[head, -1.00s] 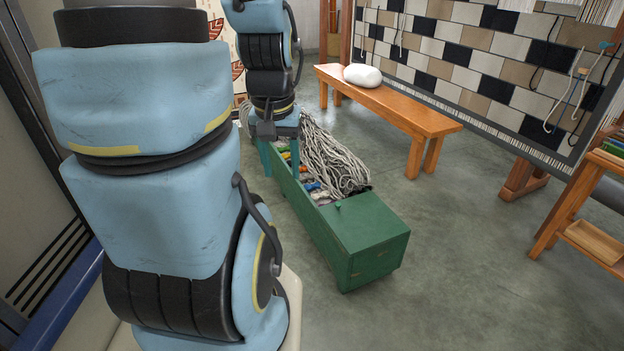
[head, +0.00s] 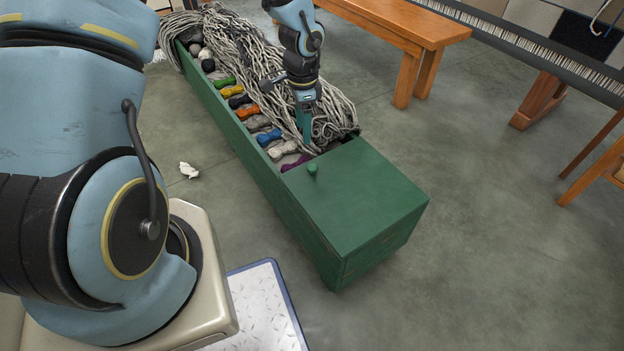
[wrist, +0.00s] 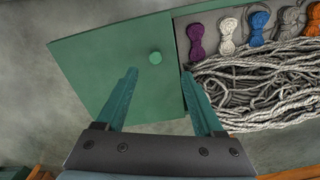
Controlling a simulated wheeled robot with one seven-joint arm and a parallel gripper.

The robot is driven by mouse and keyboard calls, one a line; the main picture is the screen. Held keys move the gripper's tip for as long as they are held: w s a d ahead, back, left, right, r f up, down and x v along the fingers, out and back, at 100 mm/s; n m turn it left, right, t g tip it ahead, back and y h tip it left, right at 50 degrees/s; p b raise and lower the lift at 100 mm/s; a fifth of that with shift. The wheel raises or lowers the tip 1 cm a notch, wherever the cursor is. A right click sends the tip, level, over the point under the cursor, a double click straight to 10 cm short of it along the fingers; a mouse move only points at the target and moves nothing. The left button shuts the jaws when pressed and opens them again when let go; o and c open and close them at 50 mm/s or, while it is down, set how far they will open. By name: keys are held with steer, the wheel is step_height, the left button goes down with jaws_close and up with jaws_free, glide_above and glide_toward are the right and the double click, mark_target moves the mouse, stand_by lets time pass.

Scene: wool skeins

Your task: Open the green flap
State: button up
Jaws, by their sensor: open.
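The green flap (head: 352,195) lies flat and closed over the near end of a long green box (head: 240,160). A small round green knob (head: 312,169) stands on it near its left inner corner. In the wrist view the flap (wrist: 105,75) fills the upper left, and the knob (wrist: 155,58) sits beyond and between my fingertips. My gripper (head: 304,138) is open and empty, pointing down over the box just behind the flap's inner edge. Its two teal fingers show spread apart in the wrist view (wrist: 158,76). They do not appear to touch the knob.
The box's open part holds several coloured skeins (head: 244,113) and a heap of grey rope (head: 240,50) beside my gripper. An orange wooden bench (head: 390,22) stands behind right. A white scrap (head: 188,170) lies on the floor left. The floor right of the box is clear.

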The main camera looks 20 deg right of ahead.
mark_target(312, 167)
steer(key=shift+m, duration=0.5)
steer(key=f+b, duration=0.1)
steer(key=f, duration=0.3)
steer(key=d+f+b, duration=0.1)
steer(key=f, duration=0.4)
steer(key=s+d+f+b, duration=0.1)
steer(key=f, duration=0.4)
steer(key=shift+r, duration=0.1)
jaws_close()
stand_by(0.5)
